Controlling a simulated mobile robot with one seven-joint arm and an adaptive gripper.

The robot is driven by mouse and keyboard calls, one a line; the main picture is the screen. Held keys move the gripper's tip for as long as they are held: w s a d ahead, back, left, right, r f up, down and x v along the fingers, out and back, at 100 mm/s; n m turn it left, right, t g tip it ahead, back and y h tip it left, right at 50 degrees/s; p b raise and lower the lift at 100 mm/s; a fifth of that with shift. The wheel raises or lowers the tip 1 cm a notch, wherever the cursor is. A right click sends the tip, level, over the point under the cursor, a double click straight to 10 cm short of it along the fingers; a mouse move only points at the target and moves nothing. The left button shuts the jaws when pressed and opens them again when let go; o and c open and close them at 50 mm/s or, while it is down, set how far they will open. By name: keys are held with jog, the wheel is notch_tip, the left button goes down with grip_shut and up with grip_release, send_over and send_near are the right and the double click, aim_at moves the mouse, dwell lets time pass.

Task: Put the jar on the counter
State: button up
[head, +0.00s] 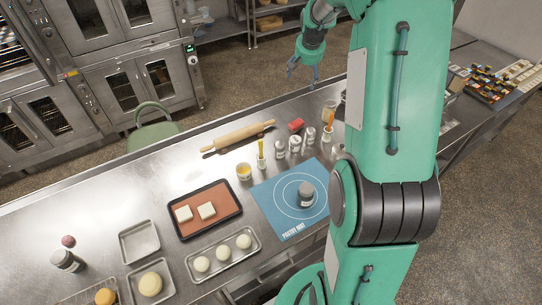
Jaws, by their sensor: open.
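A grey jar with a pale label (306,196) stands upright on the blue pastry mat (268,199), within its printed circles. The mat lies on the steel counter (105,208). A second dark-lidded jar or shaker (67,261) stands on the counter at the lower left. My gripper (303,78) is open, with its fingers pointing down and nothing between them. It hangs at the top of the picture, beyond the counter's far edge in the view and well apart from the jar on the mat. My arm hides part of the counter on the right.
Bare counter lies further left.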

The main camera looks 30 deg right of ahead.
jog(key=s+a+r+n, duration=0.1)
jog(key=s+a+r, duration=0.4)
jog(key=a, duration=0.3)
jog(key=s+a+r+n+y, duration=0.1)
jog(key=s+a+r, duration=0.45)
jog(key=a, duration=0.25)
jog(key=s+a+r+n, duration=0.1)
jog(key=s+a+r, duration=0.45)
jog(key=a, duration=0.35)
jog(key=s+a+n, duration=0.1)
jog(key=s+a, duration=0.4)
jog(key=s, duration=0.3)
jog(key=s+a+n+t+y, duration=0.1)
jog(key=s+a, duration=0.3)
jog(key=s, duration=0.4)
jog(key=s+a+f+n, duration=0.1)
jog(key=s+a, duration=0.4)
jog(key=s, duration=0.4)
jog(key=shift+a, duration=0.3)
jog(key=shift+f, duration=0.15)
notch_tip(320, 180, down, 16)
jog(key=b, duration=1.6)
jog(key=shift+f+b, duration=0.15)
jog(key=shift+b, duration=0.15)
